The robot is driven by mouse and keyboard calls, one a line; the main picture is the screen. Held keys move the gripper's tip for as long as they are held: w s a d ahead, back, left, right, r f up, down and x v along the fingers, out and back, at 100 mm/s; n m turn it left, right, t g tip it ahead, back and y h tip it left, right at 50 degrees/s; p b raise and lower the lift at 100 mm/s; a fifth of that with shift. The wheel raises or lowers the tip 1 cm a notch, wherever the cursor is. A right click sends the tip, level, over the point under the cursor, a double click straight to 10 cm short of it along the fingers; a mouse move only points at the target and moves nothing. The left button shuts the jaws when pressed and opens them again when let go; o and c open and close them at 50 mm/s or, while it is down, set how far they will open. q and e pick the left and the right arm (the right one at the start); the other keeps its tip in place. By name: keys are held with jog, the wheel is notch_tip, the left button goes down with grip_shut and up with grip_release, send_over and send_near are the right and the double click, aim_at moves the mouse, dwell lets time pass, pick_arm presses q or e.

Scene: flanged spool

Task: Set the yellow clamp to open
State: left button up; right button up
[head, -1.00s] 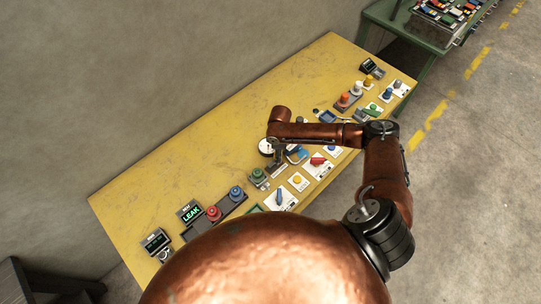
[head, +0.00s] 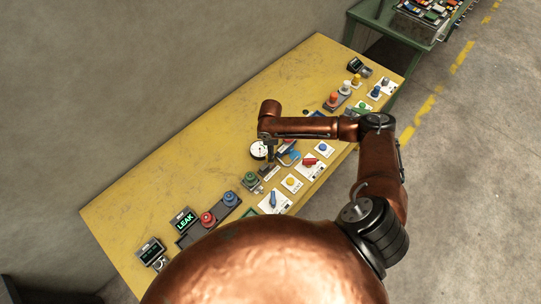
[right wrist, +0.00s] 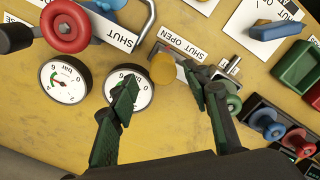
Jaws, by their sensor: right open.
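The yellow clamp's rounded yellow grip (right wrist: 162,68) shows in the right wrist view beside a white SHUT OPEN label (right wrist: 181,45) and a metal fitting (right wrist: 228,66). My right gripper (right wrist: 160,74) is open, with its green-black fingers on either side of the yellow grip in the picture. I cannot tell whether they touch it or how far above it they are. In the head view my right gripper (head: 270,153) is over the middle of the panel beside a white gauge, and the clamp is hard to make out there. My left gripper is not in view.
Two dial gauges (right wrist: 63,80) and a red valve wheel (right wrist: 66,26) lie left in the right wrist view. A green wheel (right wrist: 233,104) sits close to the right finger. The yellow bench (head: 180,140) carries several other controls; its back left area is clear.

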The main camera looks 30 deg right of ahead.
notch_tip(320, 180, up, 8)
jog(key=shift+f, duration=0.15)
jog(key=shift+f, duration=0.1)
dwell(0.5)
jog(key=s+a+f+m+t+y, duration=0.1)
jog(key=s+a+f+y, duration=0.1)
jog(key=s+a+f, duration=0.45)
jog(key=s+a+f+m+t+y, duration=0.1)
jog(key=s+a, duration=0.3)
jog(key=a, duration=0.5)
jog(key=s+d+m+t+h, duration=0.2)
jog(key=s+d+m+h, duration=0.2)
jog(key=s+d+m, duration=0.95)
jog(key=s+f+n+g+b, duration=0.1)
jog(key=s+f+n+b, duration=0.15)
jog(key=f, duration=1.55)
jog(key=s+f+n+g+b, duration=0.1)
jog(key=s+f+n+b, duration=0.15)
jog(key=f, duration=1.45)
jog(key=s+f+g+b, duration=0.1)
jog(key=s+f+b, duration=0.4)
jog(key=s+f, duration=1.5)
jog(key=shift+d+f+y, duration=0.4)
jog(key=shift+d+f, duration=0.05)
jog(key=shift+f, duration=0.35)
